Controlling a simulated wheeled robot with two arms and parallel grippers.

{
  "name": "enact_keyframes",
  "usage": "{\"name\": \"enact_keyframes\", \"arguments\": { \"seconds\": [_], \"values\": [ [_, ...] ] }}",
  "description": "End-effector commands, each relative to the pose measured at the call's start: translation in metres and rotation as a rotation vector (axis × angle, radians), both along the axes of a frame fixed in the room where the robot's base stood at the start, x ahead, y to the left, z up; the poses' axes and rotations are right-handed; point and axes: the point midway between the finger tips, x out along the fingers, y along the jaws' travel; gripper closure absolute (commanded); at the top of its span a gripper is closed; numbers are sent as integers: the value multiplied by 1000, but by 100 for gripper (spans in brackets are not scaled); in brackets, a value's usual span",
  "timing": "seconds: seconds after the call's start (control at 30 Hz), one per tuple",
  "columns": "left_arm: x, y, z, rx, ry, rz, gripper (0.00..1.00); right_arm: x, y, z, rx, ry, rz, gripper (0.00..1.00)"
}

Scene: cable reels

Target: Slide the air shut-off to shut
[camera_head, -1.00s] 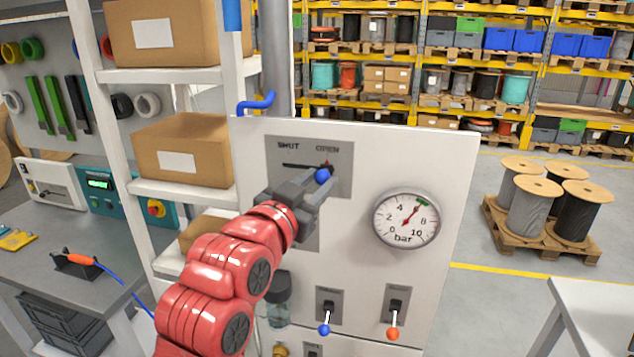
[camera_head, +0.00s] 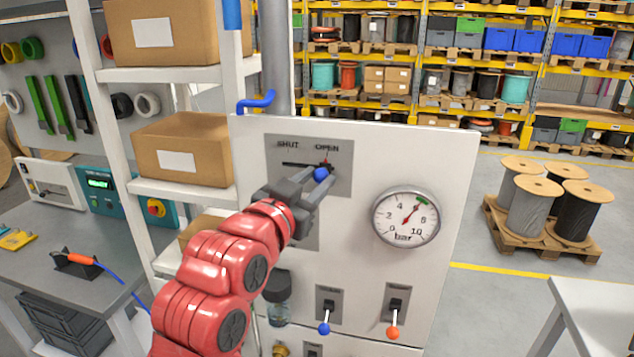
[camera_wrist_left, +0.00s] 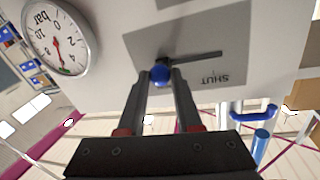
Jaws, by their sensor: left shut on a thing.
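The air shut-off is a grey plate (camera_head: 343,181) on the white panel, with a dark slot, the words SHUT at left and OPEN at right, and a blue knob (camera_head: 320,174). The knob is at the OPEN end of the slot. My left gripper (camera_head: 316,181) is shut on the blue knob. In the left wrist view the two fingers hold the knob (camera_wrist_left: 160,73) between their tips, and the slot runs from it toward the SHUT label. My right gripper is not in view.
On the same white panel are a pressure gauge (camera_head: 406,218) reading about 6 bar, a blue-tipped lever (camera_head: 324,328) and an orange-tipped lever (camera_head: 393,332). A shelf with cardboard boxes (camera_head: 183,150) stands close on the left. A blue pipe handle (camera_head: 257,102) is above the panel.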

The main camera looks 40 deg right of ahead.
Motion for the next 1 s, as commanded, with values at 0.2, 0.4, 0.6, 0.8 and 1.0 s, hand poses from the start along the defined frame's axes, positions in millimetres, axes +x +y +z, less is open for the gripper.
{"name": "enact_keyframes", "arguments": {
  "seconds": [0.2,0.4,0.6,0.8,1.0],
  "values": [
    [33,29,-7,-3,-5,10,100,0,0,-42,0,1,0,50],
    [52,45,-3,0,-2,4,100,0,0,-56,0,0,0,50],
    [55,47,0,1,-3,6,100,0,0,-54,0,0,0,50],
    [55,47,0,0,-3,6,58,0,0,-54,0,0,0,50],
    [54,47,0,0,-4,5,36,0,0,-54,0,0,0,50]
  ]
}}
